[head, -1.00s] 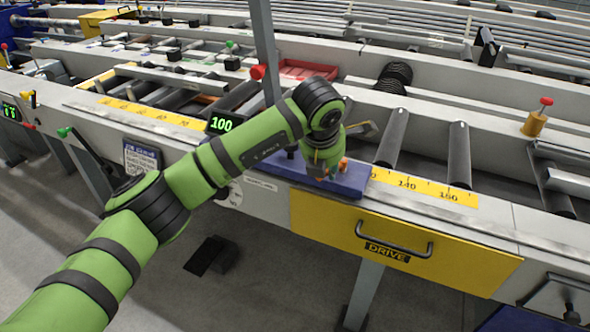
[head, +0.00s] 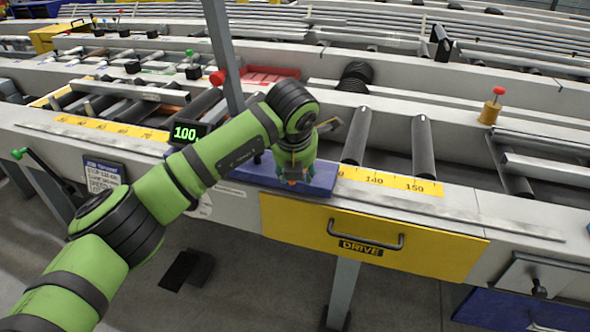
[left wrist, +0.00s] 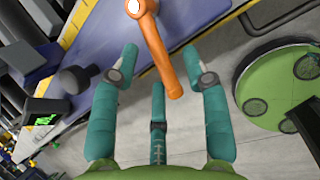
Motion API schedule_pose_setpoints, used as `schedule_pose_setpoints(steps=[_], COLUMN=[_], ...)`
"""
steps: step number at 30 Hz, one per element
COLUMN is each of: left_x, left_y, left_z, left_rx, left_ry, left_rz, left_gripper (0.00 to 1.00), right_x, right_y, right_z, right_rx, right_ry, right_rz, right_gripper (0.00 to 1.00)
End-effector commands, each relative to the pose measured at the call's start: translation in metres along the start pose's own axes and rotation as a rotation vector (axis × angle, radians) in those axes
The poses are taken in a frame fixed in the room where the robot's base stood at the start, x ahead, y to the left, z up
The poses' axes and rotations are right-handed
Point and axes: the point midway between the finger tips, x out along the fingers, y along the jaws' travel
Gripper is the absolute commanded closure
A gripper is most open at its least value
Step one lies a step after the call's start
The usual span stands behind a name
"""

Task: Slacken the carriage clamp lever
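The orange carriage clamp lever (left wrist: 156,45) shows in the left wrist view, running from the top edge down between my finger tips. My left gripper (left wrist: 160,68) is open, with its teal fingers on both sides of the lever and a third finger below; I see gaps beside the lever. In the head view my left gripper (head: 293,178) points down over the blue carriage (head: 325,184), and the lever is mostly hidden behind it. The carriage also fills the upper part of the left wrist view (left wrist: 105,45). My right gripper is not in view.
A green readout (head: 186,133) shows 100, left of my arm. A yellow scale (head: 400,184) runs right of the carriage, above a yellow drawer (head: 440,258) marked DRIVE. A grey post (head: 222,50) stands behind my forearm. A black knob (left wrist: 75,79) sits beside the lever.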

Motion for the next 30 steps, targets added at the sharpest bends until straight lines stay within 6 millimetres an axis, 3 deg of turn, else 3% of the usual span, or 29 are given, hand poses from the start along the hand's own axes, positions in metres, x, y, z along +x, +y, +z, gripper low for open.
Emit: schedule_pose_setpoints(steps=[11, 24, 30], left_x=[-0.008, -0.094, -0.116], left_y=[0.000, 0.000, 0.000], left_z=[-0.001, 0.001, 0.000], left_rx=[0.001, 0.002, 0.000], left_ry=[0.003, -0.001, 0.002], left_rz=[0.001, 0.003, 0.000], left_gripper=[0.52, 0.52, 0.52], right_x=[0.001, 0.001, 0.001], right_y=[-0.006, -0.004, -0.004], right_z=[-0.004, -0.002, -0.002], right_rx=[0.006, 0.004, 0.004], right_ry=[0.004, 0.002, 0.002], right_rz=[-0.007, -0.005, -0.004], right_gripper=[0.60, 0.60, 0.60])
